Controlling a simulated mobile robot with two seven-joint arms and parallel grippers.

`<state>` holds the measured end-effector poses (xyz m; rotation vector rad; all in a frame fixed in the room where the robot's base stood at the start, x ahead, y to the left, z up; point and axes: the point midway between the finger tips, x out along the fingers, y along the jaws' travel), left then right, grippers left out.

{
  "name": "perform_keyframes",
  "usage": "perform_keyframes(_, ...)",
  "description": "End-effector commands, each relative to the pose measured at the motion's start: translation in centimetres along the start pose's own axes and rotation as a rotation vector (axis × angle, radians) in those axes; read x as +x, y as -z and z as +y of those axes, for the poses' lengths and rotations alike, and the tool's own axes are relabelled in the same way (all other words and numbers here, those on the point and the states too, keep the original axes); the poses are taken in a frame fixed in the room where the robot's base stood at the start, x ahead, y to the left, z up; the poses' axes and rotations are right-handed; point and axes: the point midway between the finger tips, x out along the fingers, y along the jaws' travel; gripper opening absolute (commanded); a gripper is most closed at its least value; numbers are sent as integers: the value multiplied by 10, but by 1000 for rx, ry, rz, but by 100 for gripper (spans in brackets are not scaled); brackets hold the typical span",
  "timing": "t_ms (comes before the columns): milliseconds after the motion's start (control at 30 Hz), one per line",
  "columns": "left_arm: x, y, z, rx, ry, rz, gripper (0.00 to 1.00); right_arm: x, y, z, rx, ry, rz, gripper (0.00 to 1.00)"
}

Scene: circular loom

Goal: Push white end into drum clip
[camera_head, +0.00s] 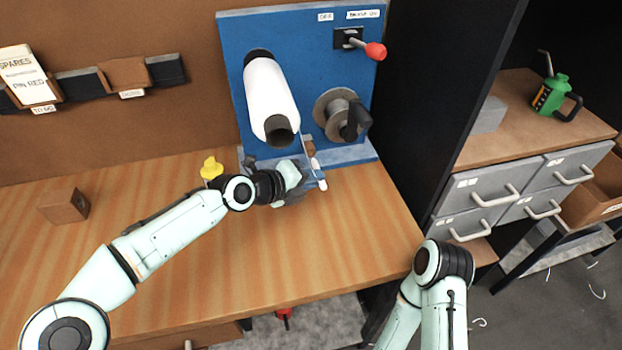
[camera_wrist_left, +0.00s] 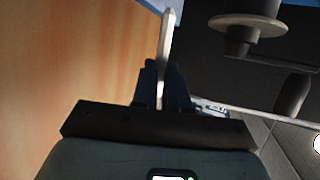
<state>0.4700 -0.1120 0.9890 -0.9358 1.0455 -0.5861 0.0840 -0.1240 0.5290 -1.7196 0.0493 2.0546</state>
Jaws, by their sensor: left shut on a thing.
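The white drum (camera_head: 270,95) sticks out from the blue loom panel, with a dark round opening at its near end. I cannot make out the drum clip. My left gripper (camera_head: 300,180) is below the drum's near end, close to the panel's foot. In the left wrist view, the left fingers (camera_wrist_left: 163,90) are shut on a thin pale strip (camera_wrist_left: 167,45), which extends forward beyond them. I cannot tell whether this strip is the white end. A narrow piece with white parts (camera_head: 316,164) shows beside the gripper in the head view. My right gripper is out of view.
A grey wheel with a dark crank (camera_head: 338,112) is right of the drum, below a red-knobbed lever (camera_head: 374,51). A yellow object (camera_head: 211,169) stands left of the gripper. A wooden block (camera_head: 64,205) is farther left. The bench front (camera_head: 300,260) is clear.

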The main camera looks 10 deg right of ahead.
Motion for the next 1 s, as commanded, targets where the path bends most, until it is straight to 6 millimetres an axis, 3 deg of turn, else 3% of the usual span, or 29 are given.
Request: perform_keyframes(1000,8,-20,-1,0,0,0,0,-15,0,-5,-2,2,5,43)
